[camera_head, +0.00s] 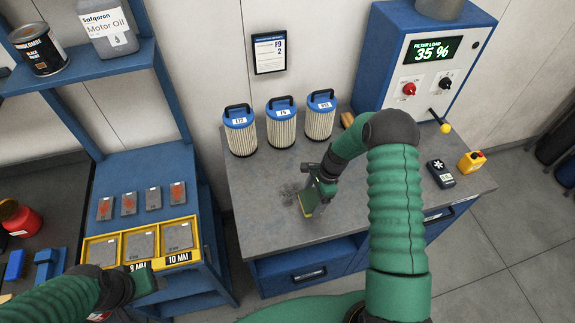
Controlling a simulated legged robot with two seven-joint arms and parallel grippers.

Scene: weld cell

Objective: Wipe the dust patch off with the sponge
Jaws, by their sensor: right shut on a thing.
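The dust patch (288,191) is a dark smudge on the grey bench top (250,222), left of my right gripper. My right gripper (313,192) is over the bench and shut on the sponge (307,204), which shows a yellowish face and a green edge. The sponge is at the right edge of the smudge; I cannot tell if it touches the bench. My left gripper (146,283) is at the lower left, in front of the yellow tray; its fingers are too unclear to tell open from shut.
Several blue-topped filters, one of them the middle filter (281,122), stand along the back of the bench. A blue filter-load cabinet (378,62) stands at the back right. A dark handheld device (440,174) and a yellow item (471,161) lie right. A yellow-rimmed tray (137,229) is left.

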